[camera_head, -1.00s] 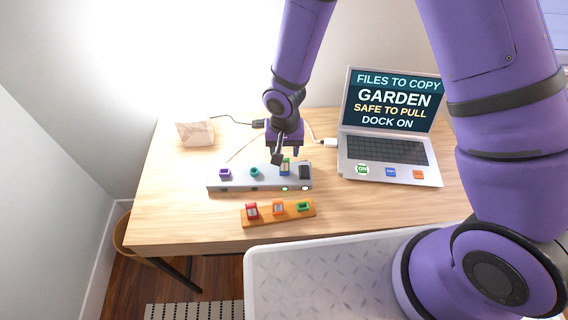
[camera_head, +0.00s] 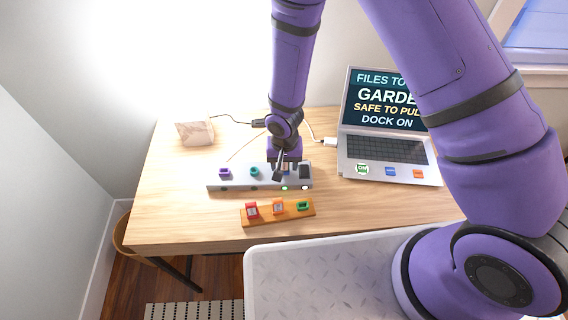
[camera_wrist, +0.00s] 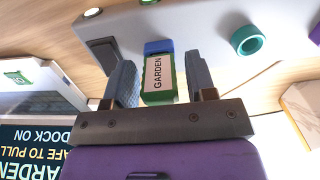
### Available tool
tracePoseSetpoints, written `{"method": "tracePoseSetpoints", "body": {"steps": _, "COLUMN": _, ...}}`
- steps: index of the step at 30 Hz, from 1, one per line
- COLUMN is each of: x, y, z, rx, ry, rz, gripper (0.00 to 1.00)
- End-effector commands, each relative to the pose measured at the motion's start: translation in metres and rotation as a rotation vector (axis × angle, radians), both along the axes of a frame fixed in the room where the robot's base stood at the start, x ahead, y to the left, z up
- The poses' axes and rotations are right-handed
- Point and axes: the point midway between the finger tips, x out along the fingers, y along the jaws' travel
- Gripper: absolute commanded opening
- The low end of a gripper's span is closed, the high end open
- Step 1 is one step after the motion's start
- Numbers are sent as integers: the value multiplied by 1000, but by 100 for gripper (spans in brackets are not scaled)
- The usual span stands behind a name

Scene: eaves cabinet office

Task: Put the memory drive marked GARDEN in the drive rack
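The GARDEN memory drive (camera_wrist: 158,76) is green with a white label and stands in the blue socket (camera_wrist: 158,47) of the grey dock (camera_head: 238,183). My gripper (camera_wrist: 158,64) is open, with one finger on each side of the drive and a small gap on both sides. In the head view my gripper (camera_head: 285,170) is down at the dock and mostly hides the drive. The orange drive rack (camera_head: 264,219) lies in front of the dock. It bears a red piece (camera_head: 252,210), an orange piece (camera_head: 278,208) and a green, hollow-looking socket (camera_head: 303,206).
The dock also has a purple socket (camera_head: 224,173), a teal socket (camera_head: 255,172) and a black block (camera_head: 304,171). A laptop (camera_head: 388,172) at the right reads GARDEN, SAFE TO PULL, DOCK ON. The desk's left side is clear.

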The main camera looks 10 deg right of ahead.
Motion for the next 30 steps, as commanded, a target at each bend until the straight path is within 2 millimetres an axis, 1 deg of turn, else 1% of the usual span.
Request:
{"method": "tracePoseSetpoints", "body": {"steps": 1, "x": 0, "y": 0, "z": 0, "rx": 0, "ry": 0, "rz": 0, "gripper": 42}}
{"method": "tracePoseSetpoints", "body": {"steps": 2, "x": 0, "y": 0, "z": 0, "rx": 0, "ry": 0, "rz": 0, "gripper": 35}}
{"method": "tracePoseSetpoints", "body": {"steps": 3, "x": 0, "y": 0, "z": 0, "rx": 0, "ry": 0, "rz": 0, "gripper": 26}}
{"method": "tracePoseSetpoints", "body": {"steps": 5, "x": 0, "y": 0, "z": 0, "rx": 0, "ry": 0, "rz": 0, "gripper": 12}}
{"method": "tracePoseSetpoints", "body": {"steps": 6, "x": 0, "y": 0, "z": 0, "rx": 0, "ry": 0, "rz": 0, "gripper": 3}}
{"method": "tracePoseSetpoints", "body": {"steps": 7, "x": 0, "y": 0, "z": 0, "rx": 0, "ry": 0, "rz": 0, "gripper": 0}}
{"method": "tracePoseSetpoints", "body": {"steps": 24, "x": 0, "y": 0, "z": 4, "rx": 0, "ry": 0, "rz": -1, "gripper": 0}}
{"method": "tracePoseSetpoints", "body": {"steps": 30, "x": 0, "y": 0, "z": 9, "rx": 0, "ry": 0, "rz": 0, "gripper": 0}}
